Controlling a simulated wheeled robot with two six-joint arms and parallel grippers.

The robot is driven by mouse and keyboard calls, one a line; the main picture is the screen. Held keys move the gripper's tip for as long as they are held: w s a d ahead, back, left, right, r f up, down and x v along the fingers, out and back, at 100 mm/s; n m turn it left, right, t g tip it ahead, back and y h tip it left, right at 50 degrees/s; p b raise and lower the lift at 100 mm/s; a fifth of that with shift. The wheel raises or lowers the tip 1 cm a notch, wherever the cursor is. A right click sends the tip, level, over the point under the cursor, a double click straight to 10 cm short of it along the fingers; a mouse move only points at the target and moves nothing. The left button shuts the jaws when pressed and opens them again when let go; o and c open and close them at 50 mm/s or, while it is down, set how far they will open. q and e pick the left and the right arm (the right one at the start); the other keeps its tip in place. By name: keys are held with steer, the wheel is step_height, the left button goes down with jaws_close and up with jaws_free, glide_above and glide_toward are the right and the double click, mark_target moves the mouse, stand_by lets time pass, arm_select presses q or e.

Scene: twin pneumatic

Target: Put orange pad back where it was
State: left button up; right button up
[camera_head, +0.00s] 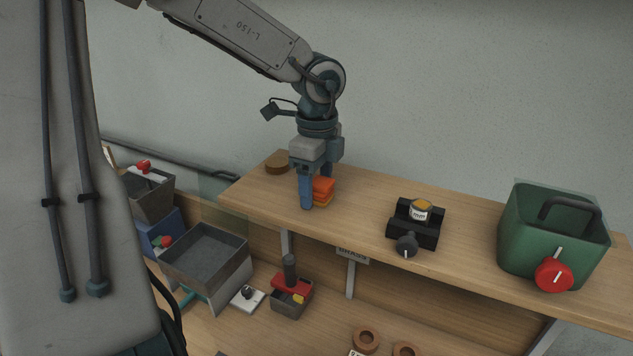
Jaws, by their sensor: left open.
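The orange pad (323,190) is a small orange block on the wooden shelf (461,220), near its left part. It seems to lie on a thin yellowish-orange layer. My left gripper (317,193) comes down from above with its blue fingers around the pad's place. The near finger is to the left of the pad and hides part of it. The other finger is mostly hidden behind the pad. The fingers are apart, and I cannot tell whether they touch the pad. My right gripper is not in view.
A round brown piece (277,162) lies behind left on the shelf. To the right stand a black device with a dial (416,225) and a green bin (540,235) with a red knob (553,274). Below are a grey tray (208,258) and a small box with red parts (291,297).

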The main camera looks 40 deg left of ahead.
mark_target(317, 179)
arm_select(q)
steer(key=shift+r, duration=0.35)
step_height(317, 179, up, 5)
steer(key=shift+w+a+r+b, duration=0.1)
steer(key=shift+r+b, duration=0.1)
steer(key=shift+b, duration=0.4)
step_height(317, 179, up, 6)
steer(key=p, duration=0.5)
steer(key=shift+p, duration=0.35)
steer(key=shift+r, duration=0.1)
